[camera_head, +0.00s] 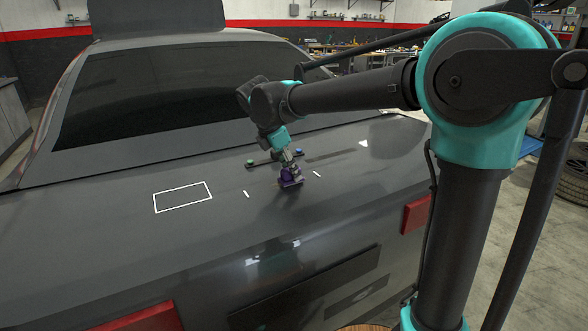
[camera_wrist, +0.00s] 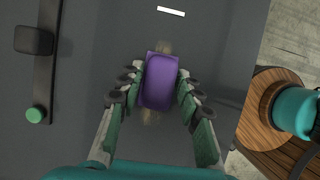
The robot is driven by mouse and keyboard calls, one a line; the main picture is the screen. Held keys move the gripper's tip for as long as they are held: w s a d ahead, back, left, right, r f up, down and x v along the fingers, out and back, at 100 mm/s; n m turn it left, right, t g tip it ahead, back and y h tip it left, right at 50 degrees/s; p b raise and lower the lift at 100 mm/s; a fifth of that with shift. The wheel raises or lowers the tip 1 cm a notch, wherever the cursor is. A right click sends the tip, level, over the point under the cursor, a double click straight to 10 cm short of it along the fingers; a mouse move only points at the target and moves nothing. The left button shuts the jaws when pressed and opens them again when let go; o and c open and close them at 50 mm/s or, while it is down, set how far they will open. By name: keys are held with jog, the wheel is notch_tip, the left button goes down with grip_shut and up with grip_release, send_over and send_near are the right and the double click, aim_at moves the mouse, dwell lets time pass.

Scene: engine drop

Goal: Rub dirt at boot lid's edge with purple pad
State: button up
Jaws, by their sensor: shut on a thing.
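The purple pad (camera_wrist: 160,82) is held between the two fingers of my gripper (camera_wrist: 158,88) in the wrist view, upright along the picture. In the head view my gripper (camera_head: 291,172) is low over the boot lid (camera_head: 120,235), with the purple pad (camera_head: 290,180) at its tip. I cannot tell for certain whether the pad touches the lid. Brownish dirt (camera_wrist: 150,117) shows on the dark lid just below the pad in the wrist view, and more dirt (camera_wrist: 164,47) shows just above it. The pad hides what lies between these patches.
A dark bar with a green knob (camera_wrist: 36,114) lies on the lid, and it also shows behind my gripper in the head view (camera_head: 262,161). A white-outlined rectangle (camera_head: 183,197) and short white marks (camera_head: 317,174) are on the lid. A round wooden top (camera_wrist: 262,104) stands beyond the lid's edge.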

aim_at(280, 181)
jog(key=shift+s+a, duration=0.1)
jog(key=shift+a, duration=0.1)
jog(key=shift+r, duration=0.4)
jog(key=shift+s+a, duration=0.55)
jog(key=shift+a, duration=0.3)
jog(key=shift+s+a, duration=0.55)
jog(key=shift+a, duration=0.25)
jog(key=shift+s+a, duration=0.55)
jog(key=shift+a, duration=0.3)
jog(key=shift+f, duration=0.4)
jog(key=shift+r, duration=0.1)
jog(key=shift+w+d, duration=0.4)
jog(key=shift+d, duration=0.25)
jog(key=shift+w+d+f, duration=0.1)
jog(key=shift+w+d, duration=0.3)
jog(key=shift+d, duration=0.2)
jog(key=shift+w+d+f, duration=0.1)
jog(key=shift+w+d, duration=0.3)
jog(key=shift+d, duration=0.2)
